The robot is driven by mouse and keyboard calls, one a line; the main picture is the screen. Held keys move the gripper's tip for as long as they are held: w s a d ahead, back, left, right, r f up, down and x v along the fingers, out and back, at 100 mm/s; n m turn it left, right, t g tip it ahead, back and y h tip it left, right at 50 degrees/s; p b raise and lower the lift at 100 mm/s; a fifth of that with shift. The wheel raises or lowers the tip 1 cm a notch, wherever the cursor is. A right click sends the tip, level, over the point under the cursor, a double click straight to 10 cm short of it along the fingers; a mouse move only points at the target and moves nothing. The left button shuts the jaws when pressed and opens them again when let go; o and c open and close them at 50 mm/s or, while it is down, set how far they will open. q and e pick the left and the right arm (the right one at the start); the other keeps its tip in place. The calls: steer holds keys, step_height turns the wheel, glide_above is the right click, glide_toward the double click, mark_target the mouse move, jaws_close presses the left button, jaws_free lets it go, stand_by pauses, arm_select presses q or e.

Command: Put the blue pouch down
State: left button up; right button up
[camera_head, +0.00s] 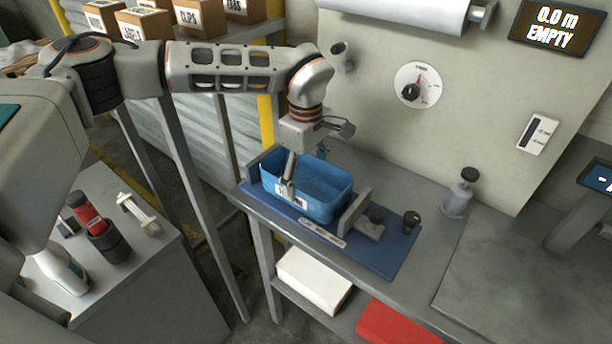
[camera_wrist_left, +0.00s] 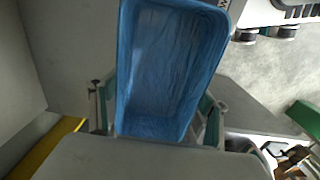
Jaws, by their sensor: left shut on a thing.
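The blue pouch (camera_head: 325,188) is open-topped and looks empty, with a white label on its front. In the head view it sits at or just above a blue base plate (camera_head: 385,256) on the grey bench; I cannot tell if its bottom touches. My left gripper (camera_head: 289,188) comes from above and is shut on the pouch near its left end. In the left wrist view the pouch (camera_wrist_left: 170,65) lies between the fingers of my left gripper (camera_wrist_left: 157,118). My right gripper is not in view.
A grey bracket (camera_head: 354,212) and dark knobs (camera_head: 411,221) stand at the plate's right. A bottle (camera_head: 461,192) stands on the bench (camera_head: 400,195) further right. A film roll (camera_head: 400,10) hangs above. Below are a white box (camera_head: 314,279) and a red one (camera_head: 392,326).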

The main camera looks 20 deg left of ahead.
arm_select(q)
steer(key=shift+f, duration=0.1)
steer(key=o, duration=0.9)
steer(key=shift+r, duration=0.55)
step_height(320, 180, up, 11)
steer(key=shift+r+b, duration=0.15)
steer(key=shift+b, duration=0.25)
